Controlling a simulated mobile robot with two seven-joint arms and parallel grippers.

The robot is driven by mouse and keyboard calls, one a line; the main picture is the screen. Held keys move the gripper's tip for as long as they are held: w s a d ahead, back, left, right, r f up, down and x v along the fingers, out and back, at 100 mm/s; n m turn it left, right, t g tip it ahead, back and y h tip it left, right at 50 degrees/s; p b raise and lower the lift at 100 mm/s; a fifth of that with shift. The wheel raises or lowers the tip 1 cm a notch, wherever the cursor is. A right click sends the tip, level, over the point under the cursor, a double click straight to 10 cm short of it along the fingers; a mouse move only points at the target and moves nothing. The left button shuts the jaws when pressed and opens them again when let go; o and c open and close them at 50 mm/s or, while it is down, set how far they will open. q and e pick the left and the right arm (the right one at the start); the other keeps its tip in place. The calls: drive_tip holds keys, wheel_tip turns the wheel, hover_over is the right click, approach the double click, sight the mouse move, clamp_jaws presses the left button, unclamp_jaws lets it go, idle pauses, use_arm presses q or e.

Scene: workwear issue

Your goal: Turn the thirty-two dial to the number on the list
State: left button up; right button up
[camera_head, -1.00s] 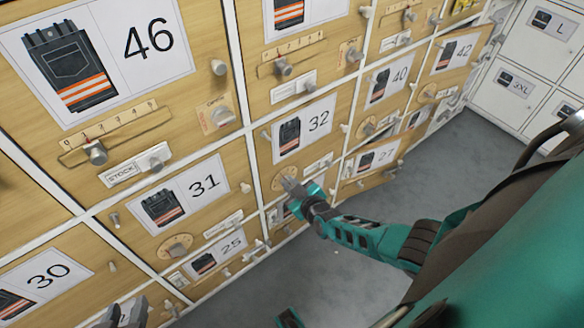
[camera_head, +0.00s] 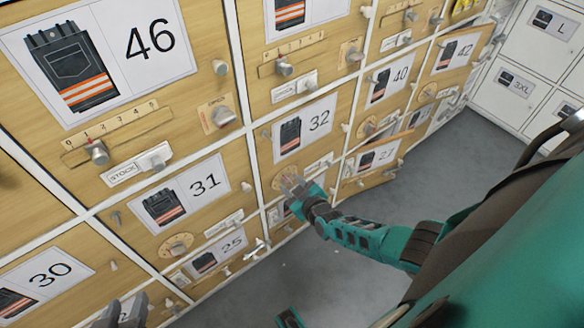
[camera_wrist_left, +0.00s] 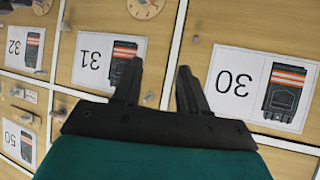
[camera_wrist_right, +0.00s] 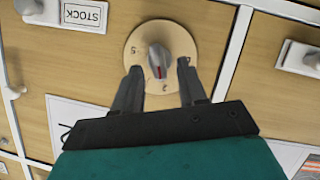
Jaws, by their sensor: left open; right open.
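The thirty-two dial (camera_head: 281,174) is a round wooden disc low on the compartment front labelled 32 (camera_head: 304,128). In the right wrist view the dial (camera_wrist_right: 136,49) shows close up, with a grey knob (camera_wrist_right: 158,57) bearing a red mark and a few digits around the rim. My right gripper (camera_head: 291,186) is open at the dial, and its fingertips (camera_wrist_right: 159,72) lie on either side of the knob's lower part. I cannot tell whether they touch it. My left gripper (camera_head: 123,312) is open and empty before the 30 and 31 fronts (camera_wrist_left: 160,65). I see no list.
Wooden fronts with knobs, sliders and STOCK plates surround the dial, including 31 (camera_head: 185,195), 46 (camera_head: 105,55) and 25 (camera_head: 220,252). The front labelled 27 (camera_head: 375,160) stands ajar to the right. Grey floor (camera_head: 450,170) is clear; white lockers (camera_head: 530,60) stand at right.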

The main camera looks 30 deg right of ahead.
use_arm(q)
drive_tip(key=r+p, duration=0.1)
drive_tip(key=p, duration=0.1)
drive_tip(key=r+p, duration=0.1)
drive_tip(key=s+a+r+p, duration=0.1)
drive_tip(key=r+p, duration=0.1)
drive_tip(key=shift+r+p, duration=0.1)
drive_tip(key=shift+p, duration=0.2)
use_arm(e)
drive_tip(key=v, duration=1.2)
drive_tip(key=shift+s, duration=0.2)
use_arm(q)
drive_tip(key=shift+w+r, duration=0.1)
drive_tip(key=shift+w, duration=0.05)
drive_tip(key=shift+r, duration=0.1)
use_arm(e)
drive_tip(key=shift+r, duration=0.1)
